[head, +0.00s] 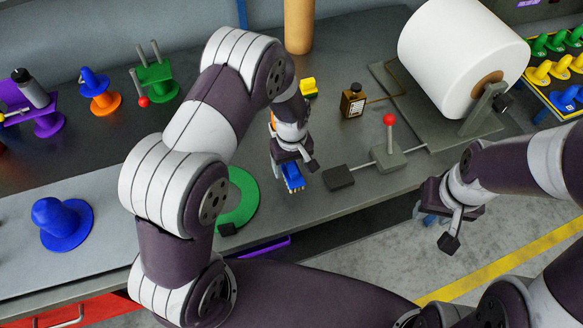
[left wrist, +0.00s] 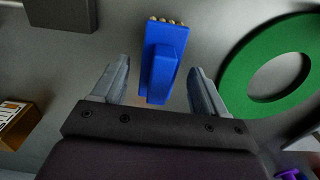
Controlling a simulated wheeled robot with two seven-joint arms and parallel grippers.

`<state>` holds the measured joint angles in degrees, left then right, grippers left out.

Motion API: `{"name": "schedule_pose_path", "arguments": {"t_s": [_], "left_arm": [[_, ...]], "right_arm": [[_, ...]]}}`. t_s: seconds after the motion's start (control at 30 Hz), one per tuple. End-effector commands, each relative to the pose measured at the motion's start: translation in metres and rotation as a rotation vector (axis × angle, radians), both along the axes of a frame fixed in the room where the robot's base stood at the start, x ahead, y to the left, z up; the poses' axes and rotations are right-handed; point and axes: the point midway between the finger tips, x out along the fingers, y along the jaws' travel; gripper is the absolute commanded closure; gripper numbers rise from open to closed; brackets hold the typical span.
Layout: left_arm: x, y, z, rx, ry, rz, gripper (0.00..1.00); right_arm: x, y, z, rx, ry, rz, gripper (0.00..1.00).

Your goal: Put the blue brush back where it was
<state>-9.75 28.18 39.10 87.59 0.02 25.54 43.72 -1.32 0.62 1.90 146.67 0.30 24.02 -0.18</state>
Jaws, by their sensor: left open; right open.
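The blue brush (head: 293,178) is at the grey bench, just below my left gripper (head: 293,167) in the head view. In the left wrist view the brush (left wrist: 162,50) lies between the two fingers, with its tan bristle tufts at the far end. My left gripper (left wrist: 158,88) is open, and a gap shows on each side of the brush. Whether the brush touches the bench is hard to tell. My right gripper (head: 437,228) is open and empty, over the floor beyond the bench's front edge.
A green ring (head: 238,200) lies left of the brush and a dark grey block (head: 338,178) right of it. A red-knobbed lever (head: 388,140), a small bottle (head: 353,101) and a white roll (head: 460,50) stand further right.

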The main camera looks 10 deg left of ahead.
Motion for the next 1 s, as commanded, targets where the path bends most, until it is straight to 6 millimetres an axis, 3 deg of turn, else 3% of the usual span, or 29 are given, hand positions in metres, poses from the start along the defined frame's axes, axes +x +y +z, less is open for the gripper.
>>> {"name": "schedule_pose_path", "arguments": {"t_s": [0.2,0.47,0.57,0.7,0.8,0.9,1.0], "left_arm": [[0.001,0.0,0.059,-0.001,-0.006,0.0,0.27],[-0.003,0.003,0.101,-0.001,-0.006,-0.02,0.27],[-0.026,0.018,0.122,-0.004,-0.031,-0.139,0.27],[-0.083,0.043,0.148,0.006,-0.088,-0.391,0.27],[-0.117,0.054,0.154,0.019,-0.114,-0.53,0.27],[-0.135,0.058,0.155,0.028,-0.125,-0.601,0.27],[-0.139,0.059,0.155,0.029,-0.126,-0.617,0.27]], "right_arm": [[0.0,0.0,-0.007,0.0,0.0,0.0,0.57],[0.0,0.0,-0.009,0.0,0.0,0.0,0.57],[0.0,0.0,-0.009,0.0,0.0,0.0,0.57],[0.0,0.0,-0.009,0.0,0.0,0.0,0.57],[0.0,0.0,-0.009,0.0,0.0,0.0,0.57],[0.0,0.0,-0.009,0.0,0.0,0.0,0.57],[0.0,0.0,-0.009,0.0,0.0,0.0,0.57]]}}
